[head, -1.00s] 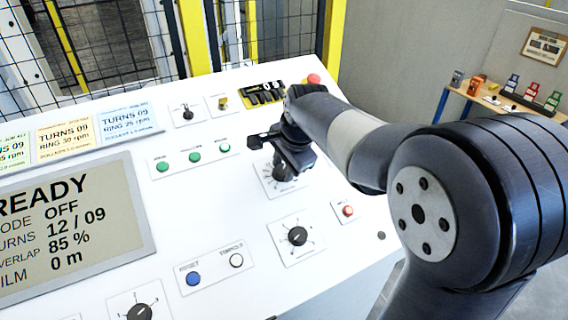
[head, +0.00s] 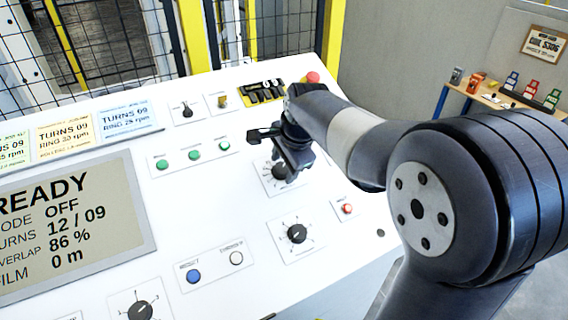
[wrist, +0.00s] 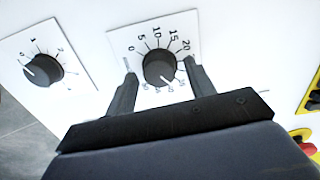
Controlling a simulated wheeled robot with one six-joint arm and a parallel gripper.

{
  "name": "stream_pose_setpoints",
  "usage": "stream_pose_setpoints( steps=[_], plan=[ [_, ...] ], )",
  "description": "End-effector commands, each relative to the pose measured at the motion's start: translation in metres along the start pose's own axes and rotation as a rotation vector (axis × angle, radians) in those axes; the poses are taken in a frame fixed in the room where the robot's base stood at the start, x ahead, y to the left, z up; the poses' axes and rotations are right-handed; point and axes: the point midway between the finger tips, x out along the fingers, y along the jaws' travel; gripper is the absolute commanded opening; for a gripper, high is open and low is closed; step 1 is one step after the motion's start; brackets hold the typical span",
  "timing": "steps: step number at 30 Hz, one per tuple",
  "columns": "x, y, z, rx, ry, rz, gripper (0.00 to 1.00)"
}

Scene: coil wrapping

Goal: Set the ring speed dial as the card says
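The dial with the 5, 10, 15, 20 scale, a black knob on a white plate (wrist: 159,67), is between my gripper's fingers in the wrist view. It also shows in the head view (head: 275,174), partly covered by the gripper. My gripper (wrist: 160,72) is open, one finger on each side of the knob, with small gaps visible. In the head view my gripper (head: 285,152) is over this dial. The knob's exact setting is unclear. The blue card (head: 127,119) reads TURNS 09, RING 25 rpm. The yellow card (head: 66,137) reads RING 30 rpm. A green card (head: 13,150) is cut off.
The display (head: 65,225) reads READY, mode OFF, turns 12 / 09, overlap 86 %, film 0 m. Another dial (head: 297,234) is close by, also in the wrist view (wrist: 42,70). A red button (head: 313,77) is at the panel's back. A wall sign (head: 544,42) seems to read COIL 5306.

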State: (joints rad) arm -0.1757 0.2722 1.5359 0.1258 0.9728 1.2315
Motion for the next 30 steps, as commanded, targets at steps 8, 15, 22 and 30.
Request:
stream_pose_setpoints(
  steps=[8,15,22,30],
  plan=[
    [-0.001,0.0,0.0,0.0,0.0,0.0,0.55],
    [-0.03,-0.001,0.0,-0.001,0.001,-0.006,0.55],
    [-0.076,-0.001,-0.001,0.0,0.002,-0.005,0.55],
    [-0.106,0.0,0.0,0.0,0.0,-0.001,0.55]
  ],
)
